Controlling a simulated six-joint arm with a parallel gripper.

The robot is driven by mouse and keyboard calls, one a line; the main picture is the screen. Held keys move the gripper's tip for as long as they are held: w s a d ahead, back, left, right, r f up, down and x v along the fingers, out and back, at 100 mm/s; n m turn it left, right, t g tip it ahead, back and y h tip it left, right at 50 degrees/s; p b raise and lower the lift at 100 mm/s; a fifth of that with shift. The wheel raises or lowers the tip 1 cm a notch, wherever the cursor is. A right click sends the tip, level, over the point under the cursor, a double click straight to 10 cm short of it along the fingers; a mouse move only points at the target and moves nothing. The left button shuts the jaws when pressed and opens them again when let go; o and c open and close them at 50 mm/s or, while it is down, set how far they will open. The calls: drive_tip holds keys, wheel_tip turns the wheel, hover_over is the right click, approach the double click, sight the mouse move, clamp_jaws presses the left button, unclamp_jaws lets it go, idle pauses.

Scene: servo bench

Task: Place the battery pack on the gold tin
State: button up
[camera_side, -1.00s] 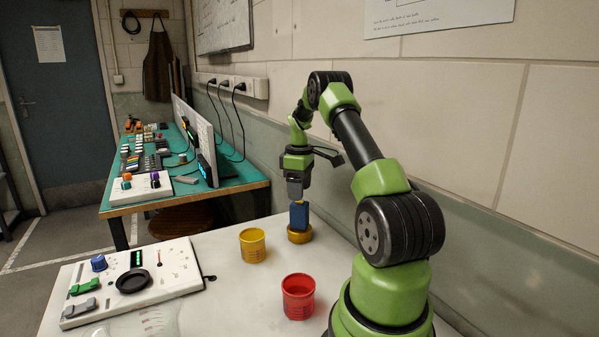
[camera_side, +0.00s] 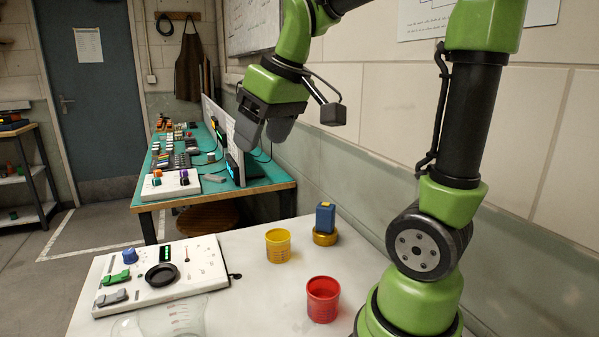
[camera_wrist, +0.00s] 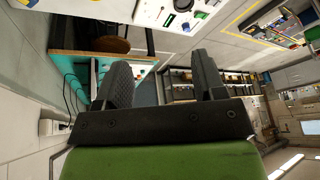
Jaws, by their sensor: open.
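The blue battery pack (camera_side: 325,217) stands upright on the gold tin (camera_side: 325,238) at the back right of the white table, with a small yellow piece on its top. My gripper (camera_side: 262,132) is raised well above the table, to the left of the pack and clear of it. Its two dark fingers are apart with nothing between them in the wrist view (camera_wrist: 165,85). The wrist view looks out over the room, and neither the pack nor the tin can be made out there.
A yellow cup (camera_side: 278,246) stands left of the tin, and a red cup (camera_side: 322,299) stands nearer the front. A white control panel (camera_side: 160,273) lies at the left, with a clear container (camera_side: 170,320) in front of it. A green-topped bench (camera_side: 255,187) stands behind.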

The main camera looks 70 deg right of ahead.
drive_tip(key=s+a+f+m+t+y, duration=0.1)
drive_tip(key=s+a+f+t+y, duration=0.1)
drive_tip(key=s+a, duration=0.7)
drive_tip(key=shift+s+a+m, duration=0.3)
drive_tip(key=shift+a, duration=0.1)
idle(0.4)
